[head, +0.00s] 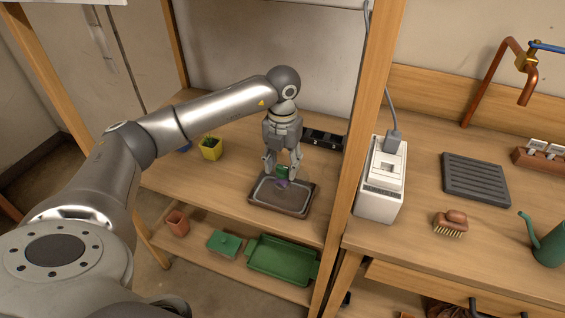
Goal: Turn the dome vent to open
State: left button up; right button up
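A dark shallow tray (308,203) with a pale grey inner surface sits on the wooden shelf. My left gripper (282,178) points down over the tray's back part, its two fingers spread apart. A small green piece (283,170) shows between the fingers, with a purple patch (281,184) just below it. These are too small to tell which is the dome vent or how it is turned. I cannot tell whether the fingers touch the green piece. A clear dome cannot be made out. My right gripper is not in view.
A wooden post (365,100) stands right of the tray. A black box (325,139) lies behind it, and a yellow pot (211,148) stands to the left. A green tray (283,260) is on the shelf below. A white device (381,190) stands on the right bench.

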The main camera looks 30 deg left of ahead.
aim_at(282, 167)
pick_arm(q)
jog(key=shift+r, duration=0.1)
notch_tip(282, 167, up, 12)
dwell(0.6)
dwell(0.5)
